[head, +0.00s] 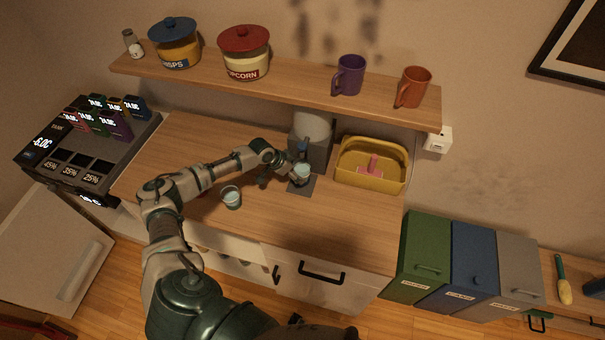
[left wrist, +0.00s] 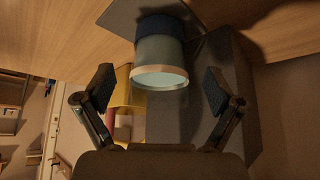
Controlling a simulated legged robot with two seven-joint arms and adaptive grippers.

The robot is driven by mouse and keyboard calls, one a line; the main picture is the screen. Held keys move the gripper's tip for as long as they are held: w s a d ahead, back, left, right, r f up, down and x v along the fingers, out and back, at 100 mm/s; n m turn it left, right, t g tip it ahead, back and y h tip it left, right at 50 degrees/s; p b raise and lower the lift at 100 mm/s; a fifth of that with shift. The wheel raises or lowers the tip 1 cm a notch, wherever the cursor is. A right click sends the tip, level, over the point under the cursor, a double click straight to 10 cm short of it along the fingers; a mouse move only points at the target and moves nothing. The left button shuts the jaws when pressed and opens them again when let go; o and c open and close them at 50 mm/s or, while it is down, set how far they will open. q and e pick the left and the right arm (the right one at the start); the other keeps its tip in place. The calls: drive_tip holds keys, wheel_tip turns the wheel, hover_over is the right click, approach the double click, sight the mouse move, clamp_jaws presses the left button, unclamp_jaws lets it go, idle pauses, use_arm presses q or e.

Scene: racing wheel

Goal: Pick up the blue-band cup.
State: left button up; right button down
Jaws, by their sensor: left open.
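A pale cup (head: 302,174) stands on the dark base of the grey dispenser (head: 312,150) on the counter. In the left wrist view the cup (left wrist: 160,62) shows a dark blue band at the end on the dark plate, and its pale rim faces the camera side. My left gripper (head: 284,170) is open beside the cup. In the left wrist view its two fingers (left wrist: 160,90) stand apart on either side of the cup, with visible gaps. A second pale cup (head: 231,198) stands on the counter nearer the front edge; no band is clear on it. My right gripper is not in view.
A yellow bin (head: 370,180) with a pink item stands right of the dispenser. A shelf (head: 290,88) above holds jars and mugs. Green, blue and grey bins (head: 473,262) stand at the right. The counter's right front part is clear.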

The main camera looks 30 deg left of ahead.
sight(302, 167)
use_arm(q)
drive_tip(key=x, duration=0.3)
drive_tip(key=shift+w+d+f, duration=0.2)
drive_tip(key=shift+w+f, duration=0.05)
drive_tip(key=shift+f, duration=0.05)
drive_tip(key=shift+w+a+f, duration=0.1)
drive_tip(key=shift+a+f, duration=0.05)
drive_tip(key=shift+f, duration=0.05)
drive_tip(key=shift+r, duration=0.1)
drive_tip(key=c, duration=1.6)
drive_tip(key=shift+r+p, duration=0.1)
drive_tip(key=shift+p, duration=0.3)
